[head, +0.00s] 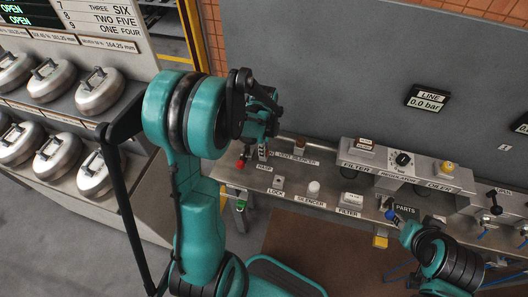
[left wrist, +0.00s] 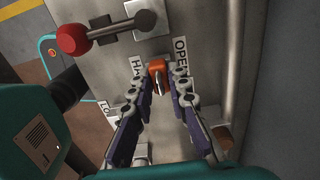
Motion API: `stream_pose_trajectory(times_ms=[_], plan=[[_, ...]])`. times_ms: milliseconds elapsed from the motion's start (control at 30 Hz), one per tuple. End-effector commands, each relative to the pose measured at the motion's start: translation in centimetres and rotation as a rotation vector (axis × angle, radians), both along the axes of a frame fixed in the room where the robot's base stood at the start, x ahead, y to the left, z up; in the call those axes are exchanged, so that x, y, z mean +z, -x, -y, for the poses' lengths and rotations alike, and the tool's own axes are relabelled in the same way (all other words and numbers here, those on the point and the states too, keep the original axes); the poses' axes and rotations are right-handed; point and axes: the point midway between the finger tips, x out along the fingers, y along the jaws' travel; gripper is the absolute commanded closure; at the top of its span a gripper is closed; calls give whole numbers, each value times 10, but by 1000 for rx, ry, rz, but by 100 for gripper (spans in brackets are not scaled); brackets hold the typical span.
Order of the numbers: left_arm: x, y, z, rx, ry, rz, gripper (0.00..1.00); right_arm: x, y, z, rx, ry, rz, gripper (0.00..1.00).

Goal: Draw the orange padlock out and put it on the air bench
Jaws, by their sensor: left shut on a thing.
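The orange padlock (left wrist: 157,67) is between the fingertips of my left gripper (left wrist: 163,84) in the left wrist view. Its body lies between an OPEN label and a partly hidden label on a metal surface. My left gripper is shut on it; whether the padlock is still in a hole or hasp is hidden. In the head view, my left gripper (head: 264,140) is over the left end of the air bench (head: 322,173), beside a red knob. My right gripper (head: 428,224) is at the lower right near the PARTS label; its fingers are unclear.
The red-knobbed lever (left wrist: 73,39) is close to my left gripper. The bench carries a LOCK plate (head: 278,182), a white silencer (head: 314,187) and a regulator (head: 403,158). Round metal canisters (head: 98,92) stand on a rack at left.

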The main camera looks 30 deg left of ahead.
Motion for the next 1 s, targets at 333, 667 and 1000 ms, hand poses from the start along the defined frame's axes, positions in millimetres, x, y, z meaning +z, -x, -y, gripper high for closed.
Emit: stream_pose_trajectory(times_ms=[333, 667, 1000], plan=[[11, 0, 0, 0, 0, 0, 100, 9, 0, 0, 0, 0, 0, 68], [24, 0, 0, 0, 0, 0, 100, 18, 0, 0, 0, 0, 0, 68], [38, 0, 0, 0, 0, 0, 100, 29, 0, 0, 0, 0, 0, 68]])
